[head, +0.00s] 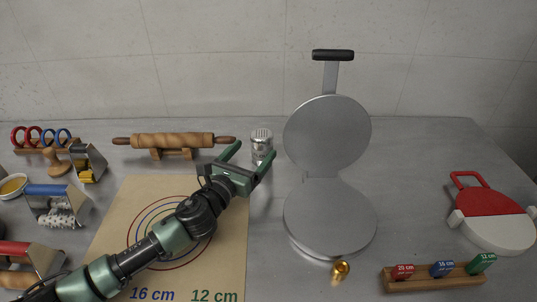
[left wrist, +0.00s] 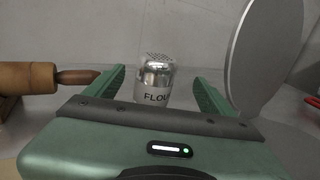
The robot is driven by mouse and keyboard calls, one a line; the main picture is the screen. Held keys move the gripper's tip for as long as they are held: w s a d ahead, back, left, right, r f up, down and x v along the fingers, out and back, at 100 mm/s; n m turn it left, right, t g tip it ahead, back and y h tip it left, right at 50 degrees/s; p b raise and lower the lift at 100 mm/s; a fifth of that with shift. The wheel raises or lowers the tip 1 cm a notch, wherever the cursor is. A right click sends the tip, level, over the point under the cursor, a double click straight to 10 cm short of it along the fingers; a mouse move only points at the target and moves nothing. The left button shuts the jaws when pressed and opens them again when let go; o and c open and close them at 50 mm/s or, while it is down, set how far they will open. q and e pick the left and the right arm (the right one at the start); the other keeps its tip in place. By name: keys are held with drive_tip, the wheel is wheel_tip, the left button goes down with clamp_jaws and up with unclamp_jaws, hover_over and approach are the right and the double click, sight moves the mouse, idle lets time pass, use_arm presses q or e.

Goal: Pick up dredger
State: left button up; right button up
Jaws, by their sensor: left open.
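The dredger (head: 262,146) is a small silver shaker with a perforated domed top, standing upright on the table left of the open press. My right gripper is not in view.
A round metal press (head: 330,215) stands open close to the right. A rolling pin (head: 172,141) lies on a wooden rest to the left. A brown mat (head: 115,215) with rings lies under my left arm. A red and white paddle (head: 490,215) is far right.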

sight(262, 138)
use_arm(q)
drive_tip(key=shift+r+x, duration=0.1)
drive_tip(key=shift+x, duration=0.6)
drive_tip(key=shift+r+x, duration=0.15)
drive_tip(key=shift+x, duration=0.55)
drive_tip(key=x, duration=0.3)
drive_tip(key=shift+w+f, duration=0.2)
drive_tip(key=shift+w, duration=0.35)
drive_tip(key=shift+c, duration=0.3)
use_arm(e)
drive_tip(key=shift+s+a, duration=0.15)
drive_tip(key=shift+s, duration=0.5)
use_arm(q)
drive_tip(key=c, duration=1.6)
